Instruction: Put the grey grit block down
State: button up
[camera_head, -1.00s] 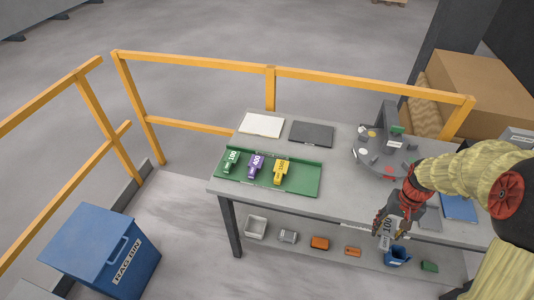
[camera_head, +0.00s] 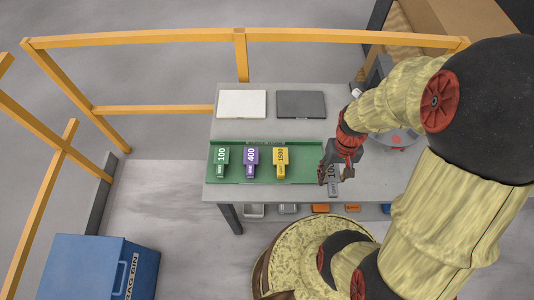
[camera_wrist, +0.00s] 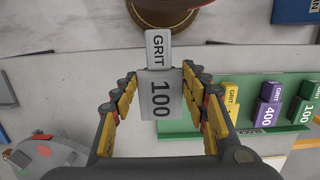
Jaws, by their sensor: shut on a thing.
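My gripper (camera_head: 337,168) is shut on the grey grit block (camera_head: 334,184), just right of the green tray (camera_head: 308,178) near the slab's front edge. In the wrist view the grey block (camera_wrist: 160,94) sits between the fingers, its label reading GRIT and 100. Its height above the slab (camera_head: 232,197) is hard to tell. The green tray holds a green block (camera_head: 221,158), a purple block (camera_head: 251,160) and a yellow block (camera_head: 281,161), side by side. Bare tray shows right of the yellow block.
A white pad (camera_head: 241,103) and a dark grey pad (camera_head: 301,104) lie behind the tray. A grey fixture (camera_head: 395,140) stands right, partly behind my arm. Small bins sit on the shelf below. A yellow rail (camera_head: 180,36) and a blue bin (camera_head: 90,268) stand around the slab.

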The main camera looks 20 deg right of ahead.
jog(key=shift+s+d, duration=0.1)
jog(key=shift+s, duration=0.05)
jog(key=w+f, duration=0.4)
jog(key=w, duration=0.5)
jog(key=b, duration=0.1)
send_over(309, 164)
notch_tip(309, 164, down, 5)
jog(key=shift+f, duration=0.1)
jog(key=shift+w+f, duration=0.3)
jog(key=shift+f, duration=1.55)
jog(key=shift+f+b, duration=0.2)
jog(key=shift+b, duration=0.15)
jog(key=o, duration=1.4)
jog(key=shift+r, duration=0.15)
